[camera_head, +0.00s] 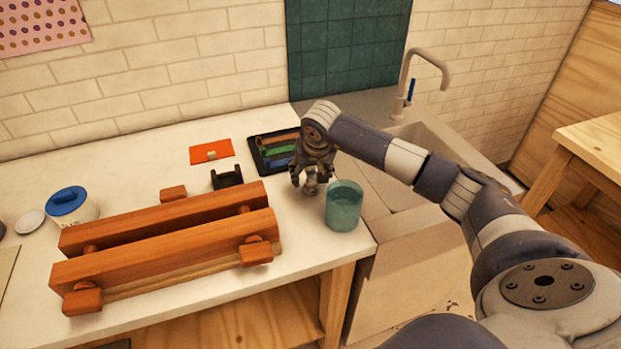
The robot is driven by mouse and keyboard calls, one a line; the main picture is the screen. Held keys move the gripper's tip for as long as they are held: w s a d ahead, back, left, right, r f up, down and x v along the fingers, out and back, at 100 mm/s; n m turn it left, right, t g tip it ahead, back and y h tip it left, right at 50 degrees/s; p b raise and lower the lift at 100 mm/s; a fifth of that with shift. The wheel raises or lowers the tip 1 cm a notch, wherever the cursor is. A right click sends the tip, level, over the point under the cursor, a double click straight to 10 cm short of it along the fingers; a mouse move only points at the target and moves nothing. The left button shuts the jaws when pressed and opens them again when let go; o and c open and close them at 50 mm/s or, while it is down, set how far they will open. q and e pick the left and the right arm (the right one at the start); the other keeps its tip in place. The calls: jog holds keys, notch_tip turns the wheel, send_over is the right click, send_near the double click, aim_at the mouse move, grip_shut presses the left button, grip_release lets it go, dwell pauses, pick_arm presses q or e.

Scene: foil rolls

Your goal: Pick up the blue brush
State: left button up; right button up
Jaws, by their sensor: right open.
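A black tray (261,158) lies on the white counter near the wall and holds a brown, a green and a blue item side by side. The blue item (279,163), seemingly the blue brush, is nearest the front, and its right end is partly hidden by my gripper. My right gripper (311,187) points down just right of and in front of the tray, close behind a teal cup. It is open; a small pale shape shows between the fingers, and I cannot tell what it is. My left gripper is out of view.
The teal cup (343,208) stands near the counter's front right edge, beside the sink (440,150). A large wooden clamp (170,245) fills the front middle.

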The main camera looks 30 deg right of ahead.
jog(key=shift+x, duration=1.35)
jog(key=shift+r, duration=0.1)
jog(key=c, duration=1.2)
jog(key=shift+o, duration=0.2)
